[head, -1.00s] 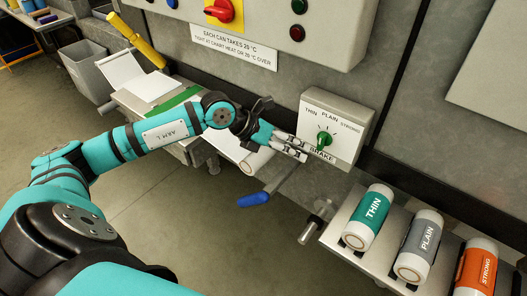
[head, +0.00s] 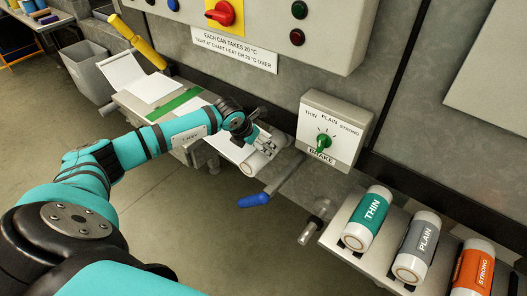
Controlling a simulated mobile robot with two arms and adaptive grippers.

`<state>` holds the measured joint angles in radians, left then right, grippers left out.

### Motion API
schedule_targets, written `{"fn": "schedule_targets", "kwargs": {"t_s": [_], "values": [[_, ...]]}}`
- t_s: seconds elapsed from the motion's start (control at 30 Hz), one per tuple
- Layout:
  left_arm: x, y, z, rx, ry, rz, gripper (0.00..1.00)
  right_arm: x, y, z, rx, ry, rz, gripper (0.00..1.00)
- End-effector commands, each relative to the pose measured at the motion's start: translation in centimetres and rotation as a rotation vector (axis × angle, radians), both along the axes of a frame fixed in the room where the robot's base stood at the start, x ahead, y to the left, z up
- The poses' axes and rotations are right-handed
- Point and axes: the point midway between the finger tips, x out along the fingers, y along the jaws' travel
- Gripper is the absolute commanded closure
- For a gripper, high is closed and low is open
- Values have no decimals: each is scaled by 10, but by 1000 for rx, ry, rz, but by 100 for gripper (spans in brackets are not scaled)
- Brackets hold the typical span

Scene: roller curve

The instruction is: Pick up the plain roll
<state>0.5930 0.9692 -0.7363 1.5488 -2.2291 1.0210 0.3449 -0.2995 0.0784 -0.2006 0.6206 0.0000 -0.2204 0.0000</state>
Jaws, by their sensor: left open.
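The plain roll (head: 420,246) is white with a grey band marked PLAIN. It lies on the shelf at the lower right of the head view, between the thin roll (head: 368,217) with a teal band and the strong roll (head: 473,268) with an orange band. My left gripper (head: 270,146) is open, over the white roll (head: 255,163) at the end of the machine bed, left of the brake dial. It is well away from the plain roll. I cannot tell whether its fingers touch the white roll below. My right gripper is not in view.
The brake box (head: 332,128) has a green knob pointing up near PLAIN. A blue-handled lever (head: 254,201) sticks out below it. A metal peg (head: 312,228) stands left of the shelf. A grey bin (head: 90,72) is at the upper left. Open floor lies at the lower middle.

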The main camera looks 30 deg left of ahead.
Motion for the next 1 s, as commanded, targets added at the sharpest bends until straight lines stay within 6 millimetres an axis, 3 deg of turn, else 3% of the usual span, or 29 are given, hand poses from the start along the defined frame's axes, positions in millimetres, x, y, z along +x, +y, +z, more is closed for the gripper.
{"fn": "schedule_targets", "kwargs": {"t_s": [0.17, 0.4, 0.7, 1.0], "values": [[5, -4, -12, -3, 1, -1, 2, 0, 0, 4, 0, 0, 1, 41], [21, -10, -43, -3, -1, 2, 2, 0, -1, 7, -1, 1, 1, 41], [24, -10, -49, -1, -2, 0, 2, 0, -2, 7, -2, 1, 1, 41], [23, -10, -49, -1, -1, 0, 39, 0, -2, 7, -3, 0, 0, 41]]}}
